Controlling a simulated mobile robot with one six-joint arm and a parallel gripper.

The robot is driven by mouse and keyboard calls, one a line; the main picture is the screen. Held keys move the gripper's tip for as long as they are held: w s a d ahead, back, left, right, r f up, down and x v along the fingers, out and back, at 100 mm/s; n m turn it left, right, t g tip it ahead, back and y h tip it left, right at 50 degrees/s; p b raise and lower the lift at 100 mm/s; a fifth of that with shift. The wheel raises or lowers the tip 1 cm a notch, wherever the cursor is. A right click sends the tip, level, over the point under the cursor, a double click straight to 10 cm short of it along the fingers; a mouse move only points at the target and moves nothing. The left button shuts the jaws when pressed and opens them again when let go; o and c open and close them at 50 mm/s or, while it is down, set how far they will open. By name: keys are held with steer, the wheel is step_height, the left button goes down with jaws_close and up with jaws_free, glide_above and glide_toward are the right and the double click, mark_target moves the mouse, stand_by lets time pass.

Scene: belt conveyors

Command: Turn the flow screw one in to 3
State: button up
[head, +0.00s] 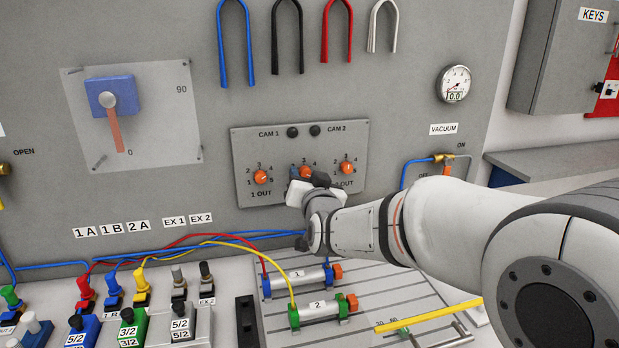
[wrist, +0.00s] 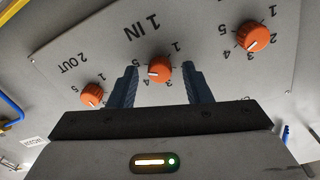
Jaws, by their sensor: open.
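The flow screw one in is the middle orange knob (head: 306,172) on the grey panel (head: 243,150). In the wrist view this knob (wrist: 160,71) sits under the inverted label "1 IN", with numbers around it. Its white mark faces left, on the side of the 5; the exact number is hard to read. My gripper (head: 304,179) is at the panel in front of the knob. In the wrist view the dark fingers of my gripper (wrist: 161,72) stand open on either side of it, with gaps visible. In the head view my gripper hides the knob's label.
Similar orange knobs flank it, one on the left (head: 261,177) and one on the right (head: 347,168). Two black CAM knobs (head: 303,131) are above. Hoses, valves and two cylinders (head: 300,280) lie below. A vacuum gauge (head: 454,84) is at the right.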

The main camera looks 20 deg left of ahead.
jaws_close()
stand_by(0.4)
steer(key=shift+f+n+b, duration=0.1)
steer(key=shift+n+b, duration=0.2)
